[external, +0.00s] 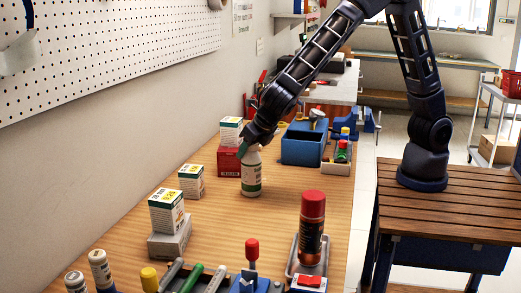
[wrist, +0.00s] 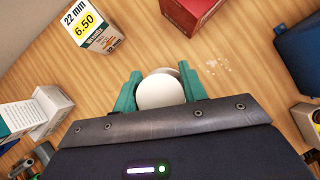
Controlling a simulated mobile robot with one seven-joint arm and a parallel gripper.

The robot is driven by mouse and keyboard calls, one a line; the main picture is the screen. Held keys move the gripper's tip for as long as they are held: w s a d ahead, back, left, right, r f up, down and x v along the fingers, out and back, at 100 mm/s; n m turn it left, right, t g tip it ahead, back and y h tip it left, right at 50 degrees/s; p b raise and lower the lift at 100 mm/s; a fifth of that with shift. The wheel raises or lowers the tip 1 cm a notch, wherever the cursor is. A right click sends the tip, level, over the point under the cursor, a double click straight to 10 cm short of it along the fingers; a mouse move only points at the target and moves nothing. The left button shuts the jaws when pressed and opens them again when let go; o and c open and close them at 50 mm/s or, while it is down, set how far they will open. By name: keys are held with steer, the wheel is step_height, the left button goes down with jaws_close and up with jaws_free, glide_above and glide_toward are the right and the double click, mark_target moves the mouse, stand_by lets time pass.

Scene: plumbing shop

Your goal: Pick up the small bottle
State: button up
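The small bottle (external: 251,175) is white with a printed label and is upright over the wooden workbench. In the wrist view its round white cap (wrist: 160,92) lies between my two teal fingers. My gripper (external: 247,148) comes down from above and its fingers (wrist: 160,88) close on both sides of the bottle's top, with no clear gap. The bottle's far side is hidden. I cannot tell whether its base touches the bench.
A red box (external: 229,161) stands close behind the bottle, with a blue bin (external: 303,146) to its right. Small cartons (external: 191,181) stand along the wall side. A red-capped can (external: 312,228) stands nearer the camera. Bare bench (external: 225,235) lies in front.

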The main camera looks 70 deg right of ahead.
jaws_close()
steer(key=shift+s, duration=0.1)
